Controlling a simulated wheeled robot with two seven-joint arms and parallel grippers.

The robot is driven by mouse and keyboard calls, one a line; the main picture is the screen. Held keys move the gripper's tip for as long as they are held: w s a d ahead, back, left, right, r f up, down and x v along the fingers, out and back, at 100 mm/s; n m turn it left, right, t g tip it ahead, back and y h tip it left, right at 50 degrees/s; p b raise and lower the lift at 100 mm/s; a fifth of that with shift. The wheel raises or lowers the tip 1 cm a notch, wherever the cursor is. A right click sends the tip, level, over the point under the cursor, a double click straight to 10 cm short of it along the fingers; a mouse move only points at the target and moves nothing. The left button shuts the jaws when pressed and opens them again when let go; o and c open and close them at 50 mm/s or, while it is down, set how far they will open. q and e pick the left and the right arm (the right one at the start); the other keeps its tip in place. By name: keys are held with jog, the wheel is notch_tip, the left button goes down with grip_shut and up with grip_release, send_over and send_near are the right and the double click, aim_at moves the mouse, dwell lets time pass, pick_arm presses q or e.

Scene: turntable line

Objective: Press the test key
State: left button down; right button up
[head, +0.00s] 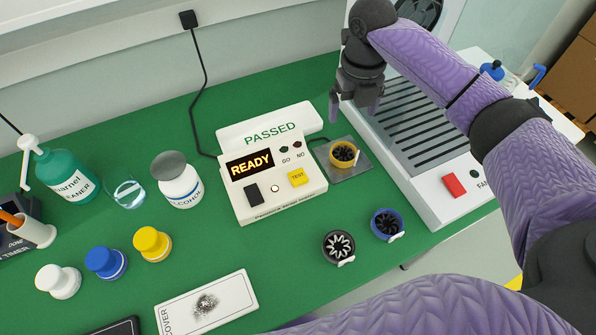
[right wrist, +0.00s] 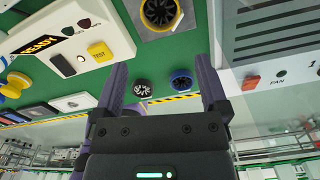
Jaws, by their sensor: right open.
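The test key (head: 298,178) is a yellow square button marked TEST on the front right of the white tester (head: 232,203). Its display (head: 249,164) reads READY, and the GO and NO lamps beside it look dark. The key also shows in the right wrist view (right wrist: 99,51), left of the fingers. My right gripper (head: 354,110) is above the table, behind and to the right of the key and clear of it. Its fingers are apart with nothing between them in the right wrist view (right wrist: 161,75). My left gripper is out of view.
A yellow-ringed fan (head: 344,153) sits on a grey plate (head: 350,172) right of the tester. Black (head: 339,246) and blue (head: 387,223) fans lie in front. A white tray marked PASSED (head: 245,131) stands behind. A vented fan bench (head: 422,196) stands right. Bottles stand left.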

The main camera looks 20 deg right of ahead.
grip_shut()
dwell(1.5)
